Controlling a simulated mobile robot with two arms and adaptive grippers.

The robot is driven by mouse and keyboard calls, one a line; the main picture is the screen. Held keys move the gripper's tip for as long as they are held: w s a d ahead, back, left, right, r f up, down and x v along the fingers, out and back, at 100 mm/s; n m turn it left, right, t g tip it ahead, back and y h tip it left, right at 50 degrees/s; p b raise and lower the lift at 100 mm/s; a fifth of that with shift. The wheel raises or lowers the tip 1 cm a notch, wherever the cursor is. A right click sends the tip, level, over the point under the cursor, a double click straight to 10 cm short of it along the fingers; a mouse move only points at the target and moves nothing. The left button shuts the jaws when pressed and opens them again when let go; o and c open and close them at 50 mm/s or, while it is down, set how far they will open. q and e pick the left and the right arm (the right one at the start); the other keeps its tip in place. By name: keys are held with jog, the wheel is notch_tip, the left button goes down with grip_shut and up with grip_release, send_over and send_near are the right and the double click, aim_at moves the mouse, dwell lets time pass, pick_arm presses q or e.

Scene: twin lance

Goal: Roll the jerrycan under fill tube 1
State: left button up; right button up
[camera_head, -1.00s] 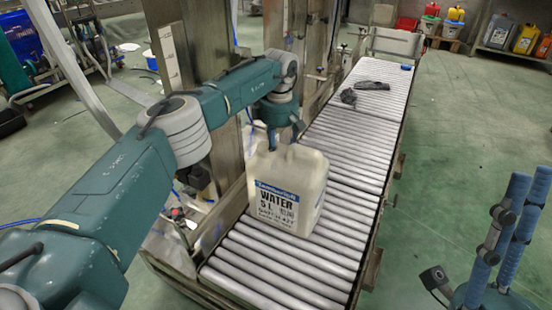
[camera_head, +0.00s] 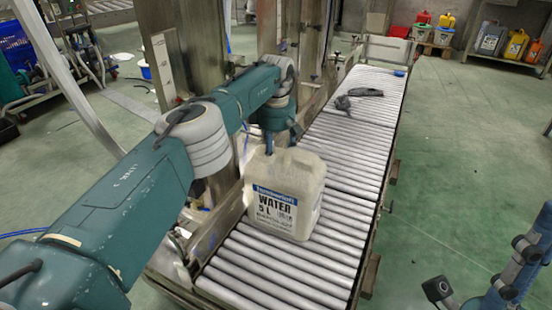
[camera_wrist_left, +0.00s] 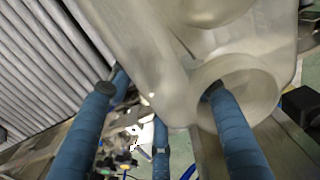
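A whitish jerrycan (camera_head: 290,182) labelled "WATER 5 L" stands upright on the near part of the roller conveyor (camera_head: 270,262). My left gripper (camera_head: 268,146) is at its far left side, mostly hidden behind its top. In the left wrist view the jerrycan (camera_wrist_left: 180,60) fills the top, and the gripper's blue fingers (camera_wrist_left: 165,110) are spread wide. One fingertip overlaps a round, translucent part of the jerrycan; I cannot tell whether they touch. My right gripper (camera_head: 485,275) is at the lower right, partly cut off, fingers spread and empty. I cannot make out fill tube 1.
Steel uprights (camera_head: 187,45) stand along the conveyor's left side. Dark gloves or rags (camera_head: 360,96) and a small blue item (camera_head: 399,73) lie farther up the rollers. The rollers between them and the jerrycan are clear. Coloured canisters (camera_head: 515,45) stand at the back right.

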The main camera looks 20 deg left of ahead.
pick_arm(q)
jog(key=shift+o, duration=1.2)
